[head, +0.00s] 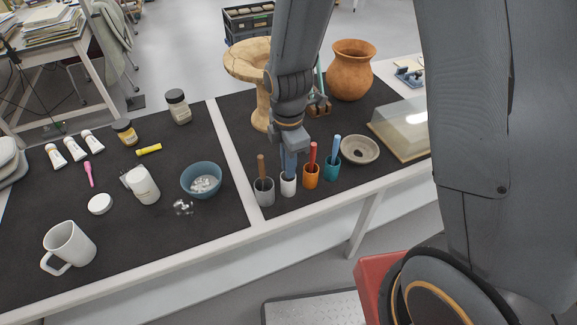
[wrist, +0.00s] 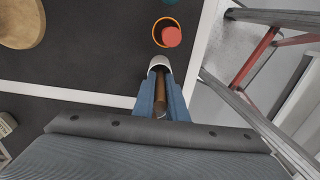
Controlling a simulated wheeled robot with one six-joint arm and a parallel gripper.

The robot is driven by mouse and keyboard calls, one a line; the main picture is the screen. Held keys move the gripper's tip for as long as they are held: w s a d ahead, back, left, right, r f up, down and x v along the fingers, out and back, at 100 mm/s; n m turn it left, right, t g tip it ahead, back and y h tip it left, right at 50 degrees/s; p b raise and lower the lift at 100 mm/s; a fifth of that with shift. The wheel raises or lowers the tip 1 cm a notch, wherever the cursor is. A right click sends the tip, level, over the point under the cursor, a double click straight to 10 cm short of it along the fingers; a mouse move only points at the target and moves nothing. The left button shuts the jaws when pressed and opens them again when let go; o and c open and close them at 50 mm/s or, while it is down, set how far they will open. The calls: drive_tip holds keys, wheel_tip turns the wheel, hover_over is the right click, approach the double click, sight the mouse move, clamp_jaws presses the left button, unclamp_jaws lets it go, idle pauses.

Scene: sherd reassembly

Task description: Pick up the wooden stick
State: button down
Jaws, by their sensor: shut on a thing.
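My gripper (head: 289,168) is upright over a small white cup (head: 288,185), with its blue fingers just above the cup. In the wrist view, my gripper (wrist: 160,88) is shut on the wooden stick (wrist: 160,98). The brown stick lies between the fingers, and its lower end runs to the white cup's mouth (wrist: 159,62). In the head view the fingers hide the held stick. Another brown stick (head: 261,167) stands in a grey cup (head: 264,192) just left of my gripper, apart from it.
Right of the white cup stand an orange cup (head: 311,178) with a red stick and a teal cup (head: 331,167) with a blue stick. A grey bowl (head: 360,150), a clay pot (head: 352,70) and a blue bowl (head: 201,178) are nearby. The table's front edge is close.

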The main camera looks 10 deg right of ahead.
drive_tip(key=shift+r, duration=0.15)
drive_tip(key=shift+r+b, duration=0.75)
drive_tip(key=shift+r, duration=4.1)
